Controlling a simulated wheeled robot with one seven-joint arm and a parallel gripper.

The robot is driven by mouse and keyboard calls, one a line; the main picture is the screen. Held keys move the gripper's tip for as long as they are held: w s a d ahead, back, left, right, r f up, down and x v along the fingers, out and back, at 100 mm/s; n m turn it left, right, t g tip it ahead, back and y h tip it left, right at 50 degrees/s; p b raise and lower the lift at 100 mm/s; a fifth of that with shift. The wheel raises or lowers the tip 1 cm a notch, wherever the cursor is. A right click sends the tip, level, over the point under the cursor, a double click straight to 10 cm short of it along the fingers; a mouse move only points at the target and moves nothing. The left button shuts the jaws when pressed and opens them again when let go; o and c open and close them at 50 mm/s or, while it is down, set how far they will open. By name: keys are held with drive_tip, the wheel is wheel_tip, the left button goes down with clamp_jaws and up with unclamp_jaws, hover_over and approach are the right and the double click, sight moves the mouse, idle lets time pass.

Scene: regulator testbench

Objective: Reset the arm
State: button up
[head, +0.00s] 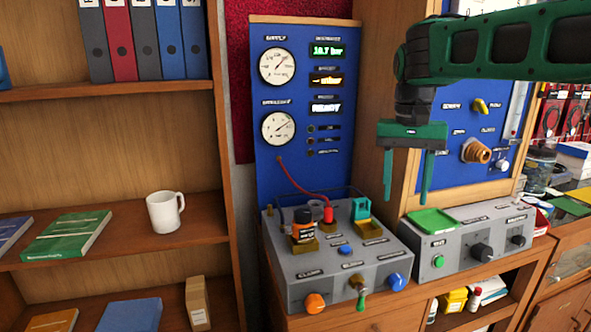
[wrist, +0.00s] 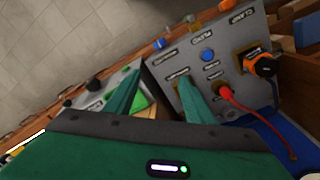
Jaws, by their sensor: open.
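My green gripper (head: 405,178) hangs from the end of my arm in the head view, fingers pointing down. It is open, with nothing between its fingers. It is in front of the blue panels and above the gap between the two grey control boxes. In the wrist view both fingers (wrist: 155,98) show spread apart over the boxes. The left grey control box (head: 300,265) carries a black and orange regulator (head: 303,226), a red fitting with a red hose (head: 328,212) and a teal part (head: 361,209) in a brass holder.
The right grey box (head: 460,258) has a green pad (head: 433,221), a green button and dark knobs. A blue panel (head: 290,95) with gauges and lit displays stands behind. A bookshelf on the left holds binders, books and a white mug (head: 164,212).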

drive_tip(key=s+d+f+m, duration=0.1)
drive_tip(key=s+d+f, duration=0.3)
drive_tip(key=s+d, duration=0.4)
drive_tip(key=s+d+f, duration=0.4)
drive_tip(key=s+d, duration=0.3)
drive_tip(key=s, duration=0.1)
drive_tip(key=s+d+f, duration=0.2)
drive_tip(key=s+f, duration=0.7)
drive_tip(key=s, duration=0.4)
drive_tip(key=shift+s+d+m+y, duration=0.15)
drive_tip(key=shift+s+m+y, duration=0.15)
drive_tip(key=shift+m+y, duration=0.1)
clamp_jaws()
drive_tip(key=shift+w+f, duration=0.3)
drive_tip(key=shift+w, duration=0.35)
